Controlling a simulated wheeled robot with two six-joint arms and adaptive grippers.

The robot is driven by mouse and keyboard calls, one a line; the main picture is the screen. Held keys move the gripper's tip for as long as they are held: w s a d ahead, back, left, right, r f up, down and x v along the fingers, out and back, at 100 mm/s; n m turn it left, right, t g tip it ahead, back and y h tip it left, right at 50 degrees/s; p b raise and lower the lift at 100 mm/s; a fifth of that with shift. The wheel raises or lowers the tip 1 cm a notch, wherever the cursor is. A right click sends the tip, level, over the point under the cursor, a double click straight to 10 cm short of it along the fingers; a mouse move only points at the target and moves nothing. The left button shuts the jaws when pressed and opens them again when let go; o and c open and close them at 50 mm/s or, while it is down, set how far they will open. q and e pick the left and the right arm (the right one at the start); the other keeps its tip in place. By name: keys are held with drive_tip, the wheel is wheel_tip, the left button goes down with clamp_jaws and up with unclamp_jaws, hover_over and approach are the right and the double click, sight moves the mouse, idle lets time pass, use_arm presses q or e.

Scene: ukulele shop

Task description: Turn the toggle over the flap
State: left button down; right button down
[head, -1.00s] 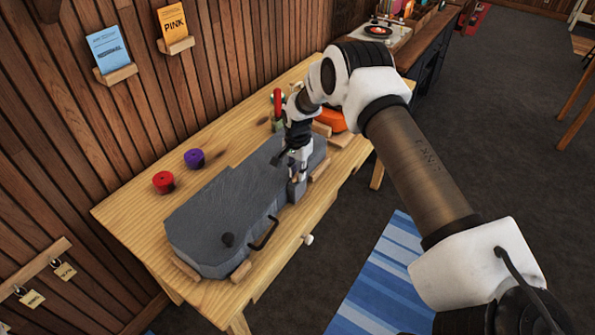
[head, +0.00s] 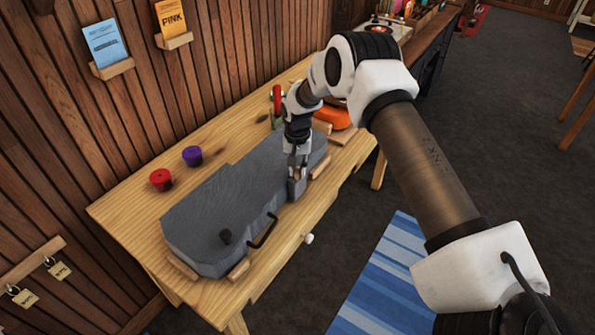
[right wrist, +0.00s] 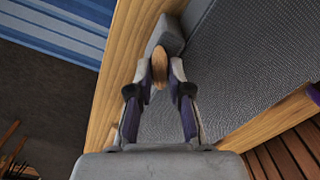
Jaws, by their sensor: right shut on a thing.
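A grey ukulele case (head: 215,205) lies on the wooden bench. A grey flap (head: 297,188) hangs at its near edge towards the right end; it also shows in the right wrist view (right wrist: 168,35). My right gripper (head: 297,174) points down at the case beside the flap. In the right wrist view my right gripper (right wrist: 160,80) is shut on a small brown wooden toggle (right wrist: 159,66). The toggle's long side runs towards the flap and its far end overlaps the flap's edge in the picture. My left gripper is out of view.
Red (head: 161,180) and purple (head: 192,156) round items stand behind the case. An orange object (head: 333,117) sits beyond my gripper.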

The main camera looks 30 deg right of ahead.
sight(297, 171)
drive_tip(key=n+b, duration=0.2)
drive_tip(key=n, duration=0.4)
drive_tip(key=shift+f, duration=0.15)
drive_tip(key=n+b, duration=0.1)
drive_tip(key=n, duration=0.5)
idle(0.3)
drive_tip(key=c, duration=1.1)
unclamp_jaws()
drive_tip(key=shift+r, duration=0.2)
wheel_tip(297, 171, up, 12)
drive_tip(key=shift+f, duration=0.1)
